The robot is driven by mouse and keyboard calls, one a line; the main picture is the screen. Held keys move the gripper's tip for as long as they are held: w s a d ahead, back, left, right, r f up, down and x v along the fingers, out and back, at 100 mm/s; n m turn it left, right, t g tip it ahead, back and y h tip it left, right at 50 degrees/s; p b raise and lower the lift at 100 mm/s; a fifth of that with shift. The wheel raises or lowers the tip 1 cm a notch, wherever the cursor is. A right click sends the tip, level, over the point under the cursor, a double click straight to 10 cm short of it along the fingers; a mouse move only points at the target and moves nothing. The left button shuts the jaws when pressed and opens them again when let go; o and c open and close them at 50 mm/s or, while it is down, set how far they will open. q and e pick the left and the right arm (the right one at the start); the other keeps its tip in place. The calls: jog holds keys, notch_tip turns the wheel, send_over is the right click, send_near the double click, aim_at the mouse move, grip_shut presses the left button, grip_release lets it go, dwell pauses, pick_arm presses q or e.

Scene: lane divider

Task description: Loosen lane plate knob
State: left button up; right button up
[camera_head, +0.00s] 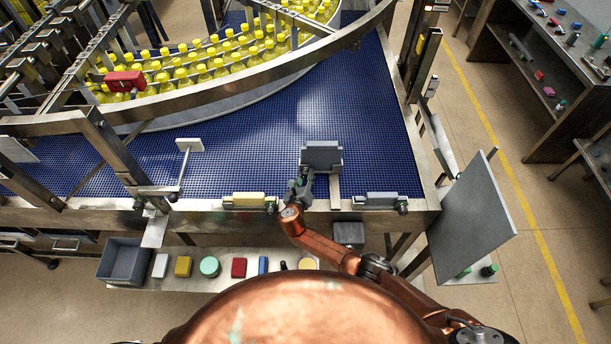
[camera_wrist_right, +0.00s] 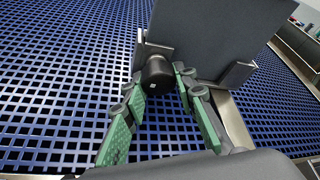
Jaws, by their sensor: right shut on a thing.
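The lane plate is a dark grey upright plate (camera_head: 322,155) at the front edge of the blue belt; it fills the top of the right wrist view (camera_wrist_right: 220,35). A black round knob (camera_wrist_right: 157,73) sits at the plate's lower left in the wrist view. My right gripper (camera_head: 305,182) reaches up to the plate from the front, its copper arm coming from the lower right. In the wrist view its green-padded fingers (camera_wrist_right: 160,82) are on either side of the knob and shut on it. The knob is too small to make out in the head view. My left gripper is not in view.
Yellow-capped bottles (camera_head: 215,65) stand behind a curved metal rail. A large grey panel (camera_head: 472,215) stands right. A shelf below holds a bin (camera_head: 125,262) and small items.

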jog(key=shift+w+r+n+h, duration=0.15)
jog(key=shift+n+h, duration=0.25)
jog(key=shift+n, duration=0.4)
jog(key=o, duration=1.2)
jog(key=shift+c, duration=0.2)
jog(key=shift+s, duration=0.2)
jog(key=v, duration=1.1)
jog(key=shift+s+a, duration=0.1)
jog(key=shift+s, duration=0.3)
